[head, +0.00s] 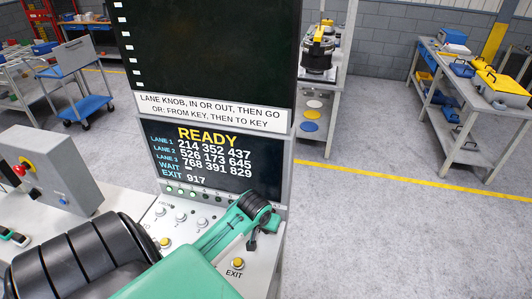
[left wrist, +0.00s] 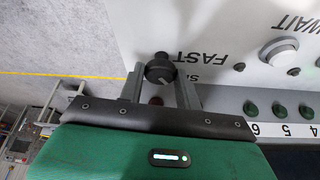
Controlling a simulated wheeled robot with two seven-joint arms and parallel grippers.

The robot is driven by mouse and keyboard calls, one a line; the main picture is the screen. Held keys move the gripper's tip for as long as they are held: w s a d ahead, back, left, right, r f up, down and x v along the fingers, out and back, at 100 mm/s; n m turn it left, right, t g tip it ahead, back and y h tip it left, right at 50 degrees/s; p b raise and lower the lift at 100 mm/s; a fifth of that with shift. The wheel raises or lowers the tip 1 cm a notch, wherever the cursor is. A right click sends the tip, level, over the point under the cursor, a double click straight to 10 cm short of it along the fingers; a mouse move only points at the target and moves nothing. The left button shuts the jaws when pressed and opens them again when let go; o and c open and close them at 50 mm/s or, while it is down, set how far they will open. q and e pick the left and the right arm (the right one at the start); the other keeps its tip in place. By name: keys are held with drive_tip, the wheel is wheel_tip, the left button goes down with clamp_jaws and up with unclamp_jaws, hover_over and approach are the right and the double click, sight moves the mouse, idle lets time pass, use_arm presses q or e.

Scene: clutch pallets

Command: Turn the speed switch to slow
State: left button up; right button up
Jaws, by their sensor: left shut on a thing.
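The speed switch is a small round black knob (left wrist: 160,68) on the pale panel, seen in the left wrist view. The word FAST stands beside it, upside down in that view, and a second label is partly hidden behind a finger. My left gripper (left wrist: 160,78) has one finger on each side of the knob and is shut on it. I cannot tell for sure which way the knob points. In the head view my left gripper (head: 252,244) is at the right edge of the panel (head: 262,272), and the knob is hidden there. My right gripper is not in view.
A display (head: 215,160) reading READY stands behind the panel. A yellow EXIT button (head: 238,263) is close to my left gripper, with several white knobs to its left. A grey box with a red button (head: 55,170) stands at the left.

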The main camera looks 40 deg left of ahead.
use_arm(q)
drive_tip(key=shift+m, duration=0.6)
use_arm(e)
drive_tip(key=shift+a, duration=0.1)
use_arm(q)
drive_tip(key=shift+h, duration=0.3)
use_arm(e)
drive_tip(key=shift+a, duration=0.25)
use_arm(q)
drive_tip(key=o, duration=1)
drive_tip(key=shift+c, duration=0.2)
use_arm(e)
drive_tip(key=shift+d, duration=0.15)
use_arm(q)
drive_tip(key=shift+r, duration=0.1)
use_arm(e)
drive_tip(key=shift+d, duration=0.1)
